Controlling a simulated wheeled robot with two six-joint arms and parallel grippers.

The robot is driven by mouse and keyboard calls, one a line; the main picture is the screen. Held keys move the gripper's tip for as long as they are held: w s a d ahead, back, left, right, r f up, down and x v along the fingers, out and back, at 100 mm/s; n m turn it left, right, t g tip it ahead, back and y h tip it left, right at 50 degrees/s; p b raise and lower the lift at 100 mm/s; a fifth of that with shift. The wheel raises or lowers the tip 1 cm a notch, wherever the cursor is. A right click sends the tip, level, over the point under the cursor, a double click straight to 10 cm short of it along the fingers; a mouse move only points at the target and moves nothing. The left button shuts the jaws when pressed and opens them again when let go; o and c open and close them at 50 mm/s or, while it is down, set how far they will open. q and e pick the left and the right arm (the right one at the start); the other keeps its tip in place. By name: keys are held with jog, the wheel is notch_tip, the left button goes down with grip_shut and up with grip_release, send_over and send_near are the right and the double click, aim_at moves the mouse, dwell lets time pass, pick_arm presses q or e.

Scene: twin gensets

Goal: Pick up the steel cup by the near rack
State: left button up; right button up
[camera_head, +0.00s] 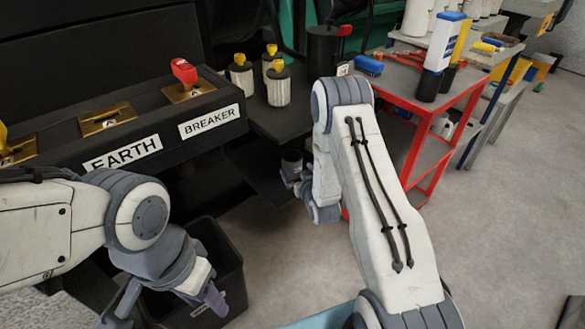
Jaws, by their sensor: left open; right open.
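A small dark grey cylinder (292,160), which looks like the steel cup, stands at the edge of the dark lower shelf, left of my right forearm. My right gripper (297,182) is open right beside and below it in the picture. Its fingers are small and partly hidden by my arm, so I cannot tell whether they touch the cup. My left gripper (165,304) is open and empty at the lower left, in front of a black bin.
The black bin (232,262) stands on the floor below the EARTH/BREAKER panel (165,132). White canisters with yellow caps (279,88) stand on a dark shelf. A red cart (410,85) holds bottles and a blue item.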

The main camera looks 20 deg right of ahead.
aim_at(289, 159)
jog(key=b+x, duration=0.1)
jog(key=x, duration=0.4)
jog(key=shift+w+a+r, duration=0.1)
jog(key=shift+w+a, duration=0.05)
jog(key=shift+w, duration=0.25)
jog(key=shift+c, duration=0.3)
jog(key=c, duration=1.3)
jog(key=shift+o, duration=0.3)
jog(key=shift+r, duration=0.2)
